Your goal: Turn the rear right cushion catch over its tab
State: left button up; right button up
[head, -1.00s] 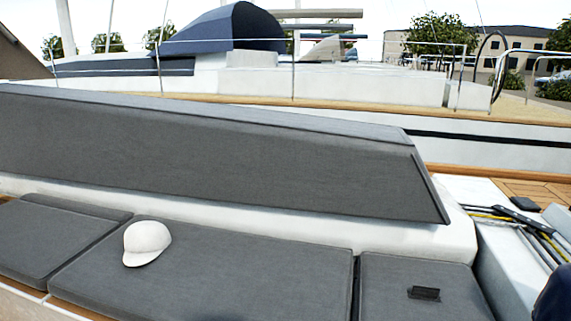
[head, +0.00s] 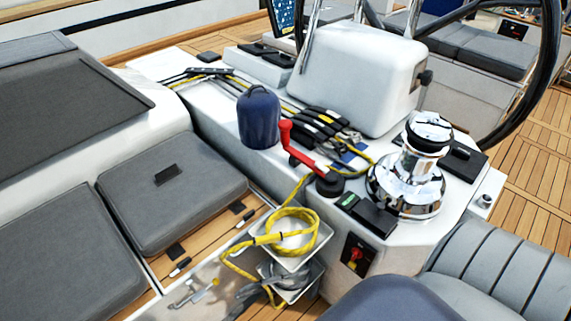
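A small dark grey seat cushion (head: 135,185) lies on the bench at the left, with a black patch (head: 168,174) on top. Two dark tabs stick out from its near edge: a left tab (head: 176,251) and a right tab (head: 238,208). Beside them on the wooden strip are two small black catches with pale marks, a left catch (head: 180,267) and a right catch (head: 245,218). Each appears to lie beside its tab, not over it. I cannot tell which one is called rear right. Neither of my grippers is in view.
A coiled yellow rope (head: 290,232) hangs over white bins (head: 298,262) close right of the cushion. A red winch handle (head: 305,155), a navy covered winch (head: 258,117) and a chrome winch (head: 408,180) stand on the console. A larger cushion (head: 65,255) lies left.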

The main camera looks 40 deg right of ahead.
aim_at(247, 217)
jog(key=z, duration=0.8)
jog(key=j+z, duration=0.2)
jog(key=z, duration=0.2)
